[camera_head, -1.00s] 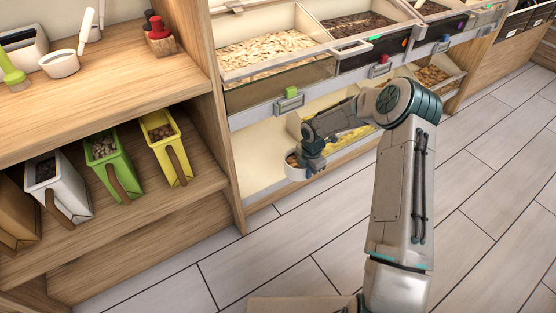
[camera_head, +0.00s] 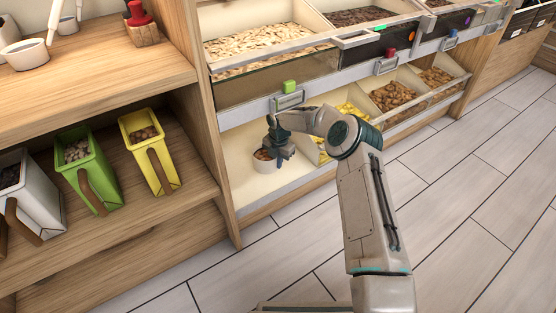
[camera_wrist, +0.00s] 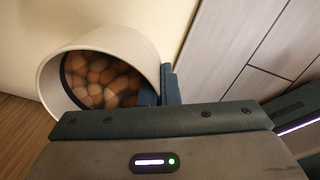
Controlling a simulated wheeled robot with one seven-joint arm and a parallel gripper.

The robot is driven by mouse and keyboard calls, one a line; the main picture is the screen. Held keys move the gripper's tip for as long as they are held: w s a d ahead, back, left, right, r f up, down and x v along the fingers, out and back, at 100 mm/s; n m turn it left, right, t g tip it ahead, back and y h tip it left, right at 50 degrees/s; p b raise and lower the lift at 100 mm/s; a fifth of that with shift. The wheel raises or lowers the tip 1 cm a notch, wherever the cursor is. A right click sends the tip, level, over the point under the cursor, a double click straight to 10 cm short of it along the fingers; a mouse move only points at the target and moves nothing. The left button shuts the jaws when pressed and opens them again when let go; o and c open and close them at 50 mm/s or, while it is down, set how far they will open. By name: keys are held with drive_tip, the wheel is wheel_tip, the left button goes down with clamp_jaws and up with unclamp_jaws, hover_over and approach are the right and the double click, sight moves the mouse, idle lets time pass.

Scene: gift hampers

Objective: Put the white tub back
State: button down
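The white tub (camera_head: 261,163), round and filled with brown round pieces, is in the empty left compartment of the lower bin row. It shows large in the wrist view (camera_wrist: 146,55), with its mouth facing the camera. My gripper (camera_head: 273,158) is closed on the tub's right wall, one dark finger inside the rim and one outside, as the wrist view shows (camera_wrist: 162,88). The tub is behind the compartment's front edge. I cannot tell whether its base touches the compartment floor (camera_head: 238,190).
Bins of yellow (camera_head: 350,110) and brown pieces (camera_head: 395,95) lie to the right. A wooden side post (camera_head: 205,130) stands close on the left. The upper bin row (camera_head: 270,92) with a green clip (camera_head: 290,86) overhangs the compartment. The tiled floor (camera_head: 450,190) is clear.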

sight(276, 170)
drive_tip(key=shift+w+a+r, duration=0.3)
drive_tip(key=shift+a+r, duration=0.15)
drive_tip(key=shift+r, duration=0.1)
drive_tip(key=shift+a+f+b, duration=0.25)
drive_tip(key=shift+f+b, duration=0.25)
drive_tip(key=shift+f, duration=0.15)
drive_tip(key=f+b, duration=0.1)
drive_tip(key=f, duration=0.2)
drive_tip(key=f+b, duration=0.1)
drive_tip(key=f, duration=0.1)
drive_tip(key=shift+d+f+b, duration=0.2)
drive_tip(key=shift+d+b, duration=0.1)
drive_tip(key=shift+f, duration=0.2)
drive_tip(key=shift+s+f, duration=0.1)
drive_tip(key=shift+f, duration=0.5)
drive_tip(key=c, duration=1.6)
unclamp_jaws()
